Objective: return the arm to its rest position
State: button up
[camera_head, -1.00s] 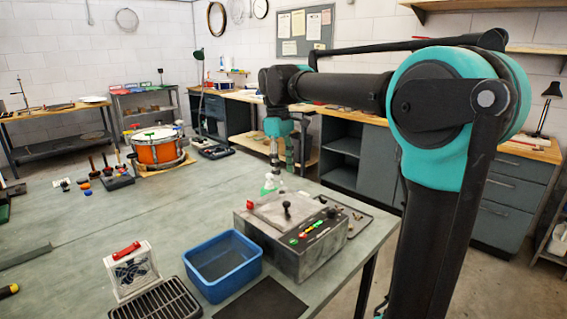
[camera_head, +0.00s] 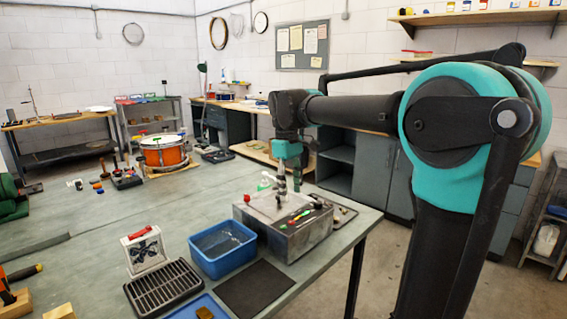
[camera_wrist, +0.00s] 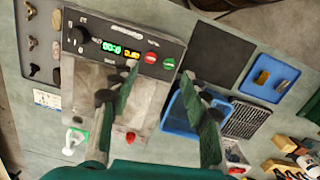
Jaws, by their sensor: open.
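My gripper (camera_head: 297,183) hangs pointing down over the grey metal control box (camera_head: 312,238), at the end of my arm, which reaches across from the right. In the wrist view its two dark green-padded fingers (camera_wrist: 158,85) are spread apart with nothing between them. Below them in that view lies the control box's panel (camera_wrist: 110,40), with a green lit display, a black knob and red and green buttons. How far the fingertips are above the box is hard to tell.
A dark mat (camera_head: 255,287) lies in front. An orange drum (camera_head: 163,154) stands farther back. The middle bench (camera_head: 125,215) is clear.

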jog(key=s+d+f+m+t, duration=0.1)
jog(key=s+d+f+m, duration=0.2)
jog(key=s+d+f, duration=0.2)
jog(key=s+d+f+m+t, duration=0.2)
jog(key=s+d+f+m, duration=0.2)
jog(key=f, duration=0.8)
jog(key=s+d+f+m+t, duration=0.1)
jog(key=s+d+f+m, duration=0.2)
jog(key=s+d+f, duration=0.5)
jog(key=shift+s+f+t+y, duration=0.15)
jog(key=shift+f+t+y, duration=0.2)
jog(key=shift+f, duration=0.3)
